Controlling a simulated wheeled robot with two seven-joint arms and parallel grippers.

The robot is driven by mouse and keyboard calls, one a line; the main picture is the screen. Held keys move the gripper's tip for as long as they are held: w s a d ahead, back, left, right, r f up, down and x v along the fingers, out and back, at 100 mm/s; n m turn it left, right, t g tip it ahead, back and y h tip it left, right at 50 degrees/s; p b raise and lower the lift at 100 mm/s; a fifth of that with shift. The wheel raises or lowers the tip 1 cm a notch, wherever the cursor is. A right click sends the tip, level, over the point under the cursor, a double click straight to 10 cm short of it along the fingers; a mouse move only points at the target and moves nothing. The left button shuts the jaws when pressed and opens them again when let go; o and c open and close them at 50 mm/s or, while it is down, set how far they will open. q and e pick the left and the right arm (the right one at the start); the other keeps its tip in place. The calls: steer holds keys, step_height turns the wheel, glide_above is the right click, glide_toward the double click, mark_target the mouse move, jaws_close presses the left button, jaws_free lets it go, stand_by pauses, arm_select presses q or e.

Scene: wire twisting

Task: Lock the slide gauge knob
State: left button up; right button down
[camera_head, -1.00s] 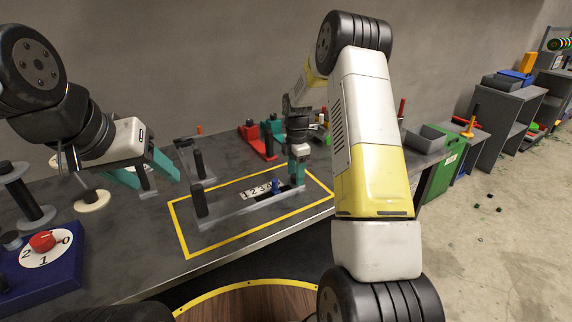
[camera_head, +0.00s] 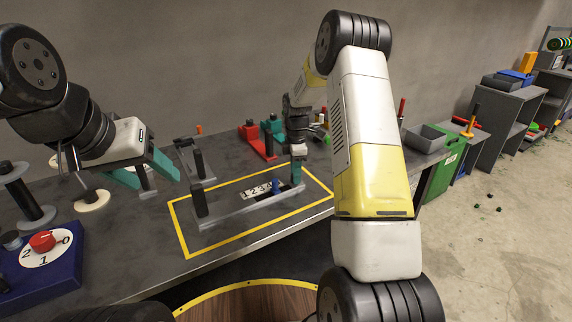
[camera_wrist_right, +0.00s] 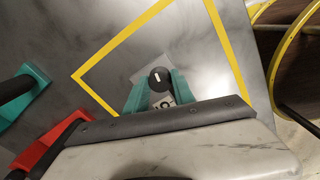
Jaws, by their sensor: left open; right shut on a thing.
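The slide gauge (camera_head: 240,207) is a grey rail on the bench with a black post (camera_head: 200,197) at its left end. It has a white number plate (camera_head: 256,190) and a blue slider (camera_head: 277,186). My right gripper (camera_head: 297,174) points down at the gauge's right end. In the right wrist view, its teal fingers sit on both sides of a round black knob with a white line (camera_wrist_right: 160,79), and it is shut on it. The fingers hide this knob in the head view. My left gripper (camera_head: 157,178) is open and empty, left of the gauge.
A yellow taped outline (camera_head: 219,246) surrounds the gauge. A blue dial box with a red knob (camera_head: 42,241) and spools stand at the left. The bench front between dial box and outline is clear.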

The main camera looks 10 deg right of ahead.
steer(key=m, duration=0.4)
steer(key=shift+m, duration=0.3)
steer(key=m, duration=0.4)
steer(key=shift+m, duration=0.3)
steer(key=m, duration=0.4)
steer(key=shift+m, duration=0.3)
steer(key=m, duration=1.1)
steer(key=shift+a+m, duration=0.1)
steer(key=shift+m, duration=0.3)
steer(key=m, duration=0.4)
steer(key=shift+m, duration=1.8)
